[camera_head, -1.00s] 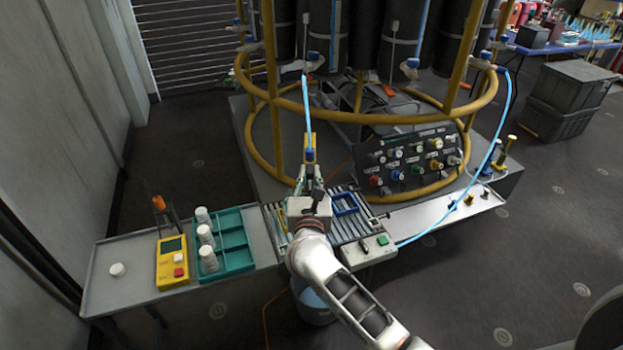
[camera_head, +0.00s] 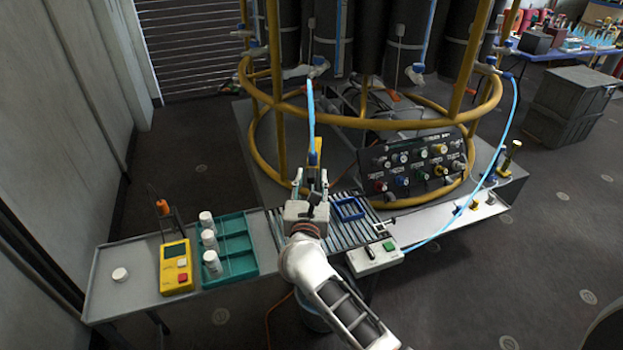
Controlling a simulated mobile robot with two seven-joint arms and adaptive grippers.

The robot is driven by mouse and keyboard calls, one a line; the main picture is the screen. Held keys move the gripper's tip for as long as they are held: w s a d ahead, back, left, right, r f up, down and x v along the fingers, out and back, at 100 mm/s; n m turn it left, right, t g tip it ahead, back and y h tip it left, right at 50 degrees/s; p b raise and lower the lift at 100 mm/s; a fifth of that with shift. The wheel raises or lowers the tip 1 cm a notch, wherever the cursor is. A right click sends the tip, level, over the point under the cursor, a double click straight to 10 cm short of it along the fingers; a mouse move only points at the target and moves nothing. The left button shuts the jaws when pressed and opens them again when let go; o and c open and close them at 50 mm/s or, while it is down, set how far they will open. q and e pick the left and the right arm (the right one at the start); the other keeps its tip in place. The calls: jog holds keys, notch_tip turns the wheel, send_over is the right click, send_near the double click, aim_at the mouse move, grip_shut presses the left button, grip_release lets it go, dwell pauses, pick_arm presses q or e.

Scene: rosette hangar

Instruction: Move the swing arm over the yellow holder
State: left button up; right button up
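My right gripper (camera_head: 310,180) is over the far edge of the grooved plate (camera_head: 342,235), with its two fingers apart. A yellow upright piece (camera_head: 314,152) with a blue tube (camera_head: 310,105) rising from it shows just beyond and between the fingertips. It may be the yellow holder, but I cannot tell for sure. I see no clear gap or contact between it and the fingers. No part stands out clearly as the swing arm; the gripper and wrist hide part of the plate. My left gripper is not in view.
A blue frame (camera_head: 348,209) lies on the plate, beside a white box with a green button (camera_head: 375,257). Left are a teal tray (camera_head: 238,243) with white bottles, a yellow meter (camera_head: 175,267) and a white knob (camera_head: 120,275). A yellow pipe cage (camera_head: 262,150) and control panel (camera_head: 415,163) stand behind.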

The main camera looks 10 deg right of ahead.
jog(key=v, duration=0.7)
jog(key=shift+s, duration=0.2)
jog(key=shift+a, duration=0.1)
jog(key=shift+d+r, duration=0.15)
jog(key=shift+d, duration=0.15)
grip_shut()
jog(key=s+d+r+n+t+y+p, duration=0.1)
jog(key=d+r+n+t+y, duration=0.1)
jog(key=d+n+y, duration=0.35)
jog(key=s+d+r+n+t+y, duration=0.1)
jog(key=d+r+n+t+y, duration=0.15)
jog(key=n, duration=0.55)
jog(key=s+d+f+n+g+y+p, duration=0.15)
jog(key=d+f+n+g+y, duration=0.4)
jog(key=n, duration=0.85)
jog(key=shift+m, duration=0.25)
jog(key=x, duration=0.3)
jog(key=a+x, duration=0.1)
jog(key=x, duration=0.3)
jog(key=s+a+x, duration=0.1)
jog(key=x, duration=0.3)
jog(key=shift+r, duration=0.2)
jog(key=shift+w+a, duration=0.2)
jog(key=shift+a, duration=0.4)
